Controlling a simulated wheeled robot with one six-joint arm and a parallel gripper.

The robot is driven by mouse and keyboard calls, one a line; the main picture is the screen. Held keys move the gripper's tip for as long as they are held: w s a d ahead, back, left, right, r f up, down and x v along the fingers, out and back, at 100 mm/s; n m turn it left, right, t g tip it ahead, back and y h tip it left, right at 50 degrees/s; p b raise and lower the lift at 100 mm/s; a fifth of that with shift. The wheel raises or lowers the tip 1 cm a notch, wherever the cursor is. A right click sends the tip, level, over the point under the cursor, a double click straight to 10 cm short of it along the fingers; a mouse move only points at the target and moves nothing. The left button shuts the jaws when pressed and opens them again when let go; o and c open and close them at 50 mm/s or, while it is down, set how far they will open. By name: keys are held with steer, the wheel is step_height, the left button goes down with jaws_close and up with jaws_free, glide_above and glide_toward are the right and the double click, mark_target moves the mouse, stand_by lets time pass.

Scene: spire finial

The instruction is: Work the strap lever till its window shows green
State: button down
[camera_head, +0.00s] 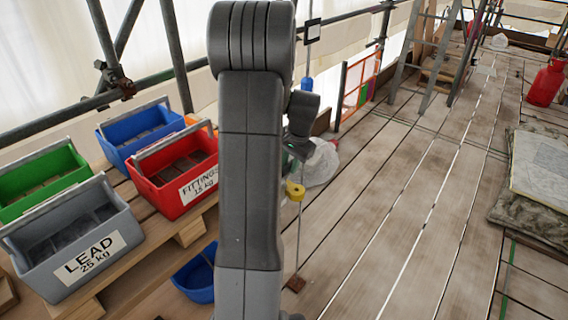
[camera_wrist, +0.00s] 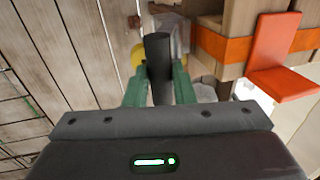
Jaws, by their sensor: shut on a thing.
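In the wrist view, my gripper (camera_wrist: 158,90) has its green fingers closed on a dark cylindrical handle (camera_wrist: 158,55). The handle stands out between the fingertips; I cannot see what its far end joins. An orange strap (camera_wrist: 222,44) runs round pale timber to the right of the fingers, and a flat orange-red piece (camera_wrist: 275,52) stands out from it. I cannot make out the lever's window in either view. In the head view, my own arm hides much of the middle, and the fingertips and handle cannot be made out.
Red (camera_head: 180,165), blue (camera_head: 138,130), green (camera_head: 40,180) and grey (camera_head: 72,240) bins stand on pallet timber at left. A yellow piece (camera_head: 294,191) on a thin rod is beside my arm. A ladder (camera_head: 420,50) and red cylinder (camera_head: 547,82) stand farther back. Central planks are clear.

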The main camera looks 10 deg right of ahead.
steer(key=shift+s+d+f, duration=0.25)
steer(key=shift+s+d, duration=0.05)
steer(key=shift+s, duration=0.1)
steer(key=c, duration=1.2)
jaws_free()
step_height(320, 180, up, 14)
steer(key=s+d, duration=0.1)
steer(key=s, duration=0.1)
steer(key=shift+s+d+f, duration=0.15)
steer(key=shift+d+f, duration=0.05)
steer(key=shift+d, duration=0.2)
steer(key=shift+f, duration=0.15)
